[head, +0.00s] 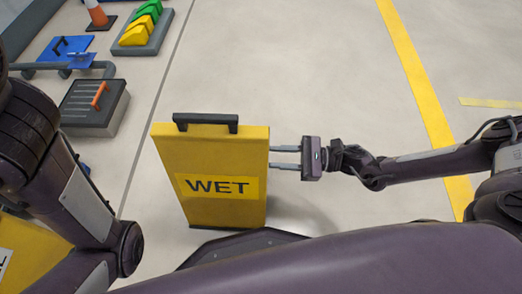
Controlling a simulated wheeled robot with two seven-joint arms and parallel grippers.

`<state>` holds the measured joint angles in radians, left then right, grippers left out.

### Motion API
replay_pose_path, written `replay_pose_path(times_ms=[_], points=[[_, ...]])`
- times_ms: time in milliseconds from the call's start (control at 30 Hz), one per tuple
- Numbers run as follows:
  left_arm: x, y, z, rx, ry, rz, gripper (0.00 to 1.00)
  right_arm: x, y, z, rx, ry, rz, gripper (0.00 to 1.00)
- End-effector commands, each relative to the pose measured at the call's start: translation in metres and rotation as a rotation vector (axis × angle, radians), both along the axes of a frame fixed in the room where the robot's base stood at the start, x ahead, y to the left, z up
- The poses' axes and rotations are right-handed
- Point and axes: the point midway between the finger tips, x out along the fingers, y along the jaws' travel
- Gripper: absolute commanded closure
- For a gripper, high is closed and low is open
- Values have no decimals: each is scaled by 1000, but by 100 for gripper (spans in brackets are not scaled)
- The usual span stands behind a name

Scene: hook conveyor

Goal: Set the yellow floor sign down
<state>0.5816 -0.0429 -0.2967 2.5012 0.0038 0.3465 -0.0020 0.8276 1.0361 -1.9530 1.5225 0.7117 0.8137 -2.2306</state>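The yellow floor sign (215,155) stands upright, or nearly so, in front of me. It has a black handle on top and the word WET on its front. Its base is near my dark body edge, and I cannot tell for certain whether it rests on the floor. My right gripper (272,157) is at the sign's right edge with its two fingers apart, pointing left. The fingertips are right beside the edge; whether they touch it is unclear. My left arm comes in at the left, but its gripper is not in view.
Part of another yellow object (35,250) shows lower left. Floor beyond the sign is clear.

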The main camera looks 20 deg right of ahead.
Motion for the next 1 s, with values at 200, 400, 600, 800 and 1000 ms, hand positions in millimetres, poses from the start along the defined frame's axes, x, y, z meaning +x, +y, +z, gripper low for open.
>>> replay_pose_path(times_ms=[200, 400, 600, 800, 1000], points=[[0, 0, 13, 0, -1, 0, 64, -12, -36, 1, -1, 1, -1, 69], [0, 0, 15, 0, 0, 0, 64, -15, -47, 0, 0, -1, 1, 69], [0, 0, 14, 0, 0, 1, 64, -15, -47, 0, 0, -1, 1, 69], [0, 0, 14, 0, 0, 1, 64, -15, -47, 0, 0, -1, 1, 69], [1, 0, 14, 4, 2, 4, 64, -16, -47, 0, 0, 0, 1, 69]])
